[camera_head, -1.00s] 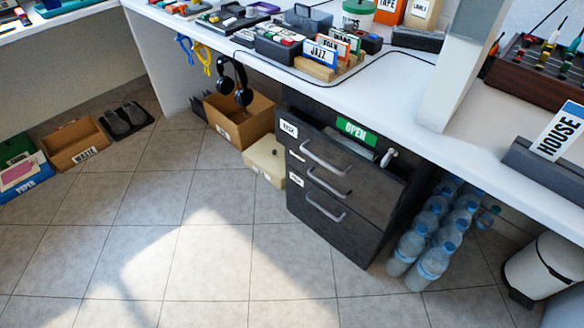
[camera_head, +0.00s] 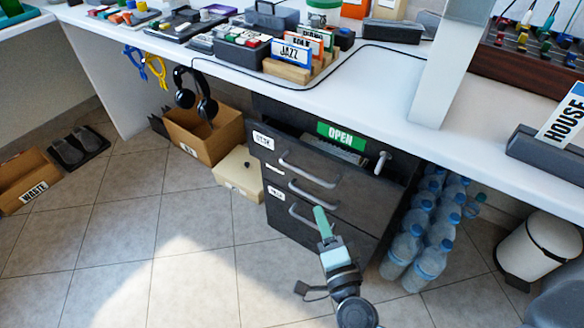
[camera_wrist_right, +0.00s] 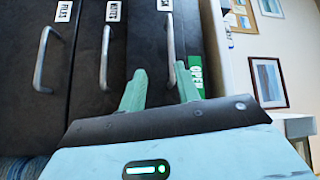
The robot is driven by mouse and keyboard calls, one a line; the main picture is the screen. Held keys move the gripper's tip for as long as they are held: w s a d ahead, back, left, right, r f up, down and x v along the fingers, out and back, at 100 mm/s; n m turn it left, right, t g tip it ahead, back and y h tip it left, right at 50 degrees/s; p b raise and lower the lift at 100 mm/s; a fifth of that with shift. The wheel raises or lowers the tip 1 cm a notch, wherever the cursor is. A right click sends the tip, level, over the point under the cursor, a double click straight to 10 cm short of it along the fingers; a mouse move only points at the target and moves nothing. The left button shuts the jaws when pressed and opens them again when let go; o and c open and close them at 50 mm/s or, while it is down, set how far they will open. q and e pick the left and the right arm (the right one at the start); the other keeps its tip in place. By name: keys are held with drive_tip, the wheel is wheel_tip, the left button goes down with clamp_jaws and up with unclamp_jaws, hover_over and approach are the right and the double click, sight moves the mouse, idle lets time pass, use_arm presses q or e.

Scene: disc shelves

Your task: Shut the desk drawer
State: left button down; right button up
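The desk drawer (camera_head: 330,178) is the top drawer of a dark cabinet under the white desk. It is pulled out, and its inside shows partly behind its front, below a green OPEN sign (camera_head: 341,137). Its front carries a grey handle (camera_head: 308,172) and a white label (camera_head: 263,140). In the right wrist view the drawer's handle (camera_wrist_right: 171,40) appears just beyond the fingers. My right gripper (camera_head: 321,212) is in front of the cabinet. The wrist view shows its two green fingers (camera_wrist_right: 160,70) apart with nothing between them. My left gripper is out of view.
Two lower drawers with handles (camera_head: 310,196) sit below. Water bottles (camera_head: 420,235) stand right of the cabinet, a white bin (camera_head: 535,250) farther right. A beige box (camera_head: 238,173) and a cardboard box (camera_head: 205,140) stand left. The floor (camera_head: 195,240) in front is clear.

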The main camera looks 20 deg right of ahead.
sight(308, 175)
drive_tip(key=w+m, duration=0.1)
drive_tip(key=w+r+h, duration=0.1)
drive_tip(key=w+r+m, duration=0.1)
drive_tip(key=shift+w+a+m, duration=0.15)
drive_tip(key=shift+w+m, duration=0.15)
drive_tip(key=shift+w, duration=0.1)
drive_tip(key=shift+w+d+r+b, duration=0.15)
drive_tip(key=shift+w, duration=1.1)
drive_tip(key=shift+w+d+r+b, duration=0.1)
drive_tip(key=shift+w+r+b, duration=0.1)
drive_tip(key=shift+w, duration=1.05)
drive_tip(key=shift+w+d+r+b, duration=0.1)
drive_tip(key=shift+w+d+r, duration=0.05)
drive_tip(key=shift+w, duration=1.1)
drive_tip(key=shift+c, duration=0.3)
clamp_jaws()
